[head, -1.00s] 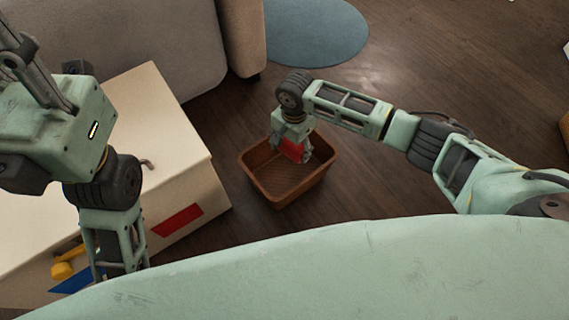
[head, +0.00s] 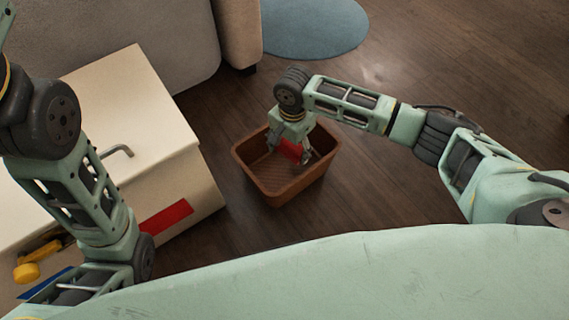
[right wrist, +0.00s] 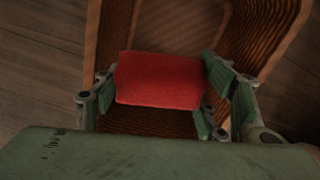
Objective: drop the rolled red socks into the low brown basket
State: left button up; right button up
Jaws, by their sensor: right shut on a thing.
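The rolled red socks (head: 291,151) are in my right gripper (head: 293,148), which is shut on them over the low brown basket (head: 279,196). In the right wrist view the red socks (right wrist: 160,80) sit between the two fingers (right wrist: 162,88), with the woven inside of the basket (right wrist: 185,30) below and around them. I cannot tell exactly how high the socks are above the basket floor. My left arm shows at the left of the head view, but its gripper is out of the picture.
A white cabinet (head: 125,85) with a red panel (head: 166,219) and a metal handle stands left of the basket. A grey sofa (head: 150,35) and a round blue rug (head: 315,28) lie behind. Dark wooden floor (head: 410,55) is clear to the right.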

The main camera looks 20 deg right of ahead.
jog(key=o, duration=1.2)
jog(key=shift+r, duration=0.1)
notch_tip(320, 180, up, 12)
jog(key=shift+f, duration=0.1)
